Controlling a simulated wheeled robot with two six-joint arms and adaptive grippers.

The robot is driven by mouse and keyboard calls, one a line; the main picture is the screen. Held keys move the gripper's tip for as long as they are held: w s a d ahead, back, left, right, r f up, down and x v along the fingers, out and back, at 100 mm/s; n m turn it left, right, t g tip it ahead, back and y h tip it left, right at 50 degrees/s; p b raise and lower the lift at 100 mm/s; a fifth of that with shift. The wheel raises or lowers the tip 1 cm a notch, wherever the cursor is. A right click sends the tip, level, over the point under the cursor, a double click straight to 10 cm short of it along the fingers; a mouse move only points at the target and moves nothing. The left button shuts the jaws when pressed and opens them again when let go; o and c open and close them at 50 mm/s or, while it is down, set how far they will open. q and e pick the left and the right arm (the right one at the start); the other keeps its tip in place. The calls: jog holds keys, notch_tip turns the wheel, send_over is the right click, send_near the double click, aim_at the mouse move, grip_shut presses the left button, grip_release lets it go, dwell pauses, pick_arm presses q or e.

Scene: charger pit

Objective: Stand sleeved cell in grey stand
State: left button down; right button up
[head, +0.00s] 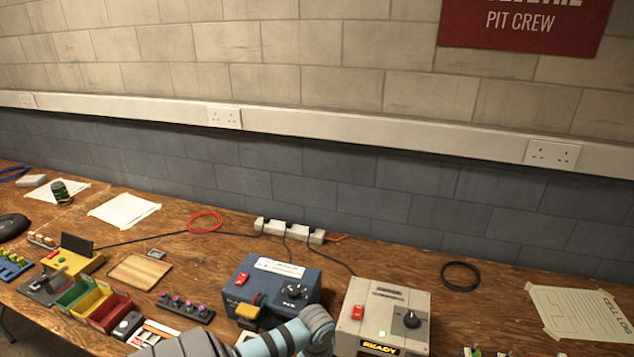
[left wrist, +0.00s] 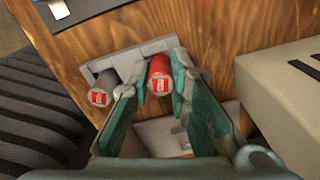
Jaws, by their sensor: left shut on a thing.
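In the left wrist view, my left gripper (left wrist: 161,80) is shut on a red-sleeved cell (left wrist: 161,66), whose red top with a white-marked label faces the camera. The red cell is held at the right part of a light grey stand (left wrist: 130,58); I cannot tell whether its base is seated. A grey-sleeved cell (left wrist: 103,88) with a red top stands at the left part of that stand, apart from the fingers. In the head view only part of my left arm shows at the bottom; the stand and the held cell are hidden there. My right gripper is out of view.
A blue charger box (head: 275,285) and a grey box with a READY display (head: 385,310) stand close to my left arm. Coloured bins (head: 108,315), a wooden board (head: 138,271) and a row of knobs (head: 185,306) lie left. A black ring (head: 461,276) lies right, with bare bench around it.

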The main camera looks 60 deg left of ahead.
pick_arm(q)
jog(key=shift+f, duration=0.3)
dwell(0.5)
jog(key=c, duration=1.4)
grip_release()
notch_tip(320, 180, up, 5)
jog(key=p, duration=0.5)
jog(key=shift+p, duration=0.3)
jog(key=shift+r+p, duration=0.65)
jog(key=shift+r, duration=0.45)
jog(key=shift+f, duration=0.1)
